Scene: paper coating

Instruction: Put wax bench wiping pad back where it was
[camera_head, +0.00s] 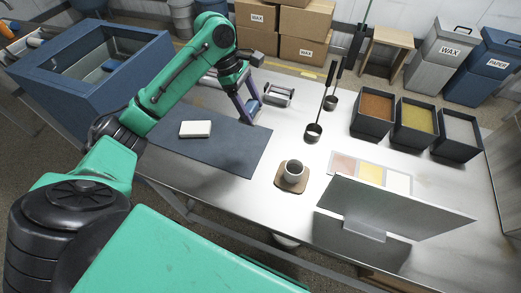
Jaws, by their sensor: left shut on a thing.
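My left gripper (247,105) reaches in from the left on its green arm and points down at the back edge of the dark mat (232,158). It is shut on a small blue thing (254,106), which looks like the wiping pad. The pad is partly hidden by the fingers and is at or just above the bench top; I cannot tell whether it touches. A white block (195,129) lies on the mat, left of the gripper. My right gripper is not in view.
A metal roller stand (278,95) is just right of the gripper. Two ladles (313,132), a cup (293,171) on a brown coaster, color swatches (371,172), an upright panel (395,208) and three bins (415,122) stand farther right. A blue vat (95,70) is at left.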

